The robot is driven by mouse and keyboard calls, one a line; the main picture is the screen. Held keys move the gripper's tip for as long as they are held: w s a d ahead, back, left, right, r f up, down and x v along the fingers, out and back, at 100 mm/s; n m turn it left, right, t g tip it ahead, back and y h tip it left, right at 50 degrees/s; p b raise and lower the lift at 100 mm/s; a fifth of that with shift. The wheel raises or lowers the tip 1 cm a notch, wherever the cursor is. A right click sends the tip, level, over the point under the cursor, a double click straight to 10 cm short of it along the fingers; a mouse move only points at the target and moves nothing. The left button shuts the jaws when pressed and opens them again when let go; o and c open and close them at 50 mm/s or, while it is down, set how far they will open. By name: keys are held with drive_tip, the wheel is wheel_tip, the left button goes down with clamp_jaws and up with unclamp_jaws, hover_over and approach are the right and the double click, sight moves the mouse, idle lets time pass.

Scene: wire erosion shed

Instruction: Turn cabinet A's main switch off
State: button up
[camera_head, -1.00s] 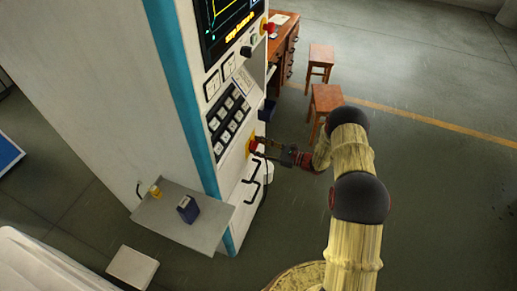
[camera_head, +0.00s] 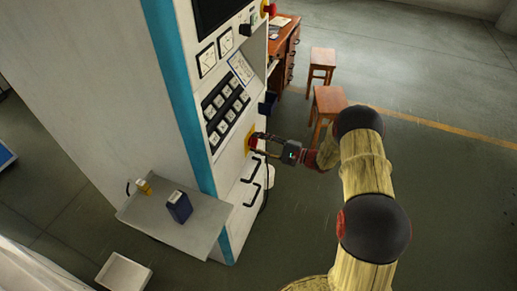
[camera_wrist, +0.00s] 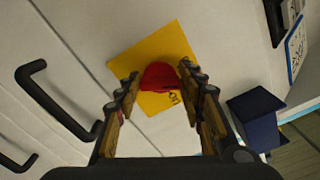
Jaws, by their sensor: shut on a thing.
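The white cabinet (camera_head: 190,150) with a teal edge stands at the left of the head view; no letter A is readable on it. Its red main switch knob (camera_wrist: 158,77) sits on a yellow square plate (camera_wrist: 150,52) low on the front panel. The plate looks tilted in the wrist view. My gripper (camera_wrist: 161,74) is shut on the red knob, one finger at each side. In the head view my gripper (camera_head: 257,144) reaches the panel from the right and partly hides the knob. The cabinet's screen (camera_head: 216,12) is black.
Black handles (camera_wrist: 52,98) stick out beside the switch. A dark blue box (camera_wrist: 256,118) projects from the panel nearby. A grey shelf (camera_head: 205,222) on the cabinet holds a blue box (camera_head: 179,207). Stools (camera_head: 328,101) and a desk stand behind. The floor at right is clear.

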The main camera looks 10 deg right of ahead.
drive_tip(key=n+b, duration=0.1)
drive_tip(key=b, duration=0.1)
drive_tip(key=n+b, duration=0.4)
drive_tip(key=shift+s+f, duration=0.1)
drive_tip(key=shift+f, duration=0.15)
drive_tip(key=shift+n, duration=0.4)
drive_tip(key=o, duration=1.2)
drive_tip(key=shift+r, duration=0.1)
drive_tip(key=v, duration=1.2)
